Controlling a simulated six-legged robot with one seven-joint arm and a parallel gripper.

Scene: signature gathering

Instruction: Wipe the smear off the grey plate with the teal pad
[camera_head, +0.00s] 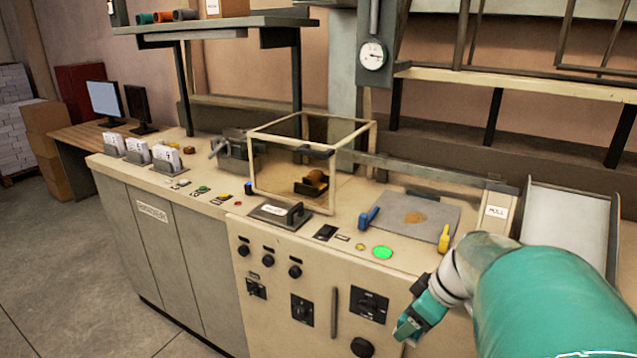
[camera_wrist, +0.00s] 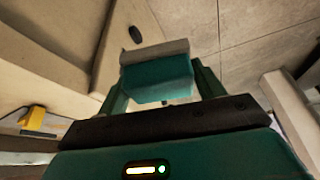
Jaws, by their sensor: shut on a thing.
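The grey plate (camera_head: 392,208) lies flat on the cream console top, right of the clear box. A brown smear (camera_head: 414,217) shows near its middle. My gripper (camera_head: 420,312) is low in front of the console's right part, nearer to me than the plate and apart from it. It is shut on the teal pad (camera_wrist: 158,78), which has a grey strip along one edge and sits between the two fingers in the wrist view (camera_wrist: 157,90). The pad is small and partly hidden in the head view (camera_head: 405,328). The plate is not recognisable in the wrist view.
A blue handle (camera_head: 368,217) stands at the plate's left edge and a yellow handle (camera_head: 443,238) at its front right. A green button (camera_head: 382,252) is in front. A clear box (camera_head: 310,160) stands left, a white tray (camera_head: 565,225) right. A gauge (camera_head: 372,55) hangs behind.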

